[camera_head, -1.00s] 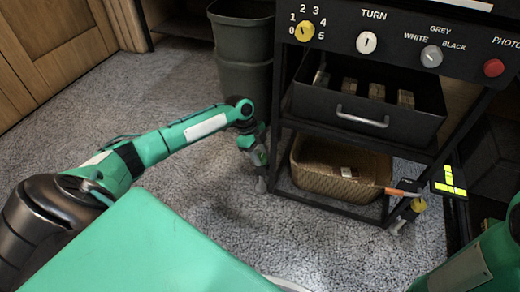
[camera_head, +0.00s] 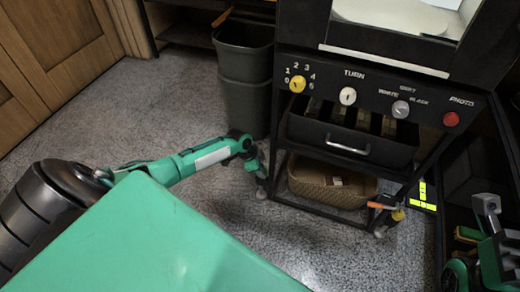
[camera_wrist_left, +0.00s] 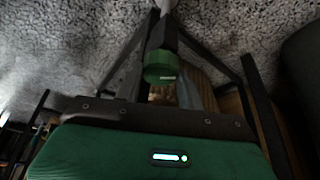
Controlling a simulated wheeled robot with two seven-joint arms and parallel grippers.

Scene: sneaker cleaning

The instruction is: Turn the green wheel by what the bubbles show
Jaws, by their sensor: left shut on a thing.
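The green wheel (camera_wrist_left: 160,66) shows in the left wrist view as a short green cylinder under the stand's front left leg. My left gripper (camera_head: 262,180) is at that leg in the head view and is shut on the wheel, which it mostly hides there. The bright yellow bubble level (camera_head: 423,205) lies at the stand's lower right, with one vial lengthwise and one across. Its bubbles are too small to read. My right gripper (camera_head: 488,207) is at the right edge, apart from the stand; its jaw opening is unclear.
The black stand has a panel with a yellow dial (camera_head: 297,84), white knob (camera_head: 347,96), grey knob (camera_head: 400,109) and red button (camera_head: 451,119). Below are a drawer (camera_head: 350,148) and wicker basket (camera_head: 330,187). A yellow wheel (camera_head: 398,215) is at the right foot. A bin (camera_head: 243,95) stands left.

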